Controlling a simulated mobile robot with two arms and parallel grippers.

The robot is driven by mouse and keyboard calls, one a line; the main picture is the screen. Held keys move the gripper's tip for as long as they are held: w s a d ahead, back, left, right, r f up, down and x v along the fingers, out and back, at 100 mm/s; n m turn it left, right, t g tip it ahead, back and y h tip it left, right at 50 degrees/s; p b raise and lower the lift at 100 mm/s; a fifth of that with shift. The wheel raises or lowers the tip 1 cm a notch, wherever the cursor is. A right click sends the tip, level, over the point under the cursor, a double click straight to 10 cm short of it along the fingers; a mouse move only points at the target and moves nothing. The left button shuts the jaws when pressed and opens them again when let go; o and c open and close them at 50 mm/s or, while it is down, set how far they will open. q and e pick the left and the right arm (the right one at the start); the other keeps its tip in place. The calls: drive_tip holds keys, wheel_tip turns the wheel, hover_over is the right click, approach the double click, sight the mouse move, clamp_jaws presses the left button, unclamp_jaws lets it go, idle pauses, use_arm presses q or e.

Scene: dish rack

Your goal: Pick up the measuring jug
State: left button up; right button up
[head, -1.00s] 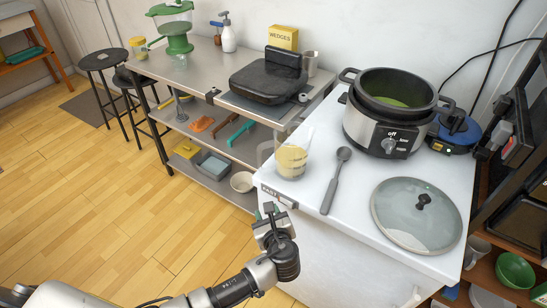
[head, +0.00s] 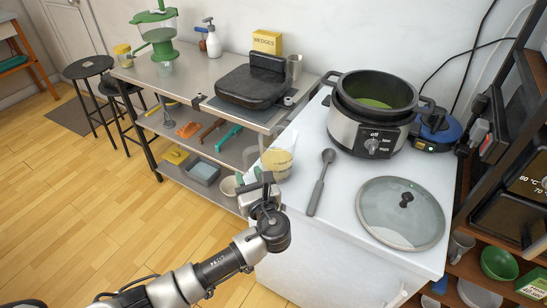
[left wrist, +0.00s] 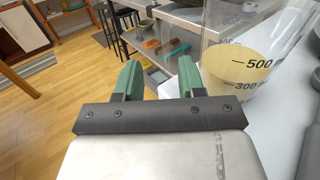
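The measuring jug (head: 277,163) is clear, with yellowish contents, and stands upright on the white counter near its left front corner. In the left wrist view, the jug (left wrist: 245,68) shows large at the right, with its measuring marks and the yellow fill. My left gripper (head: 249,176) is just in front and to the left of the jug, overlapping its lower left part in the head view. In the left wrist view, its green fingers (left wrist: 159,76) are apart with nothing between them, and the jug is outside them, beyond the right finger. My right gripper is not in view.
A grey spoon (head: 321,182) lies right of the jug on the white counter (head: 334,232). A glass lid (head: 401,214) and a large cooker (head: 372,112) are farther right. A steel table (head: 183,80) with a black grill (head: 262,83) stands behind left. The floor at left is open.

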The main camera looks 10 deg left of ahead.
sight(246, 165)
use_arm(q)
drive_tip(key=shift+d+p+x, duration=0.15)
drive_tip(key=shift+p+x, duration=0.1)
drive_tip(key=shift+x, duration=1.1)
drive_tip(key=shift+d+p+x, duration=0.15)
drive_tip(key=shift+p+x, duration=0.05)
drive_tip(key=shift+x, duration=1.2)
drive_tip(key=shift+w, duration=0.15)
drive_tip(key=shift+c, duration=0.4)
clamp_jaws()
drive_tip(key=shift+r, duration=0.1)
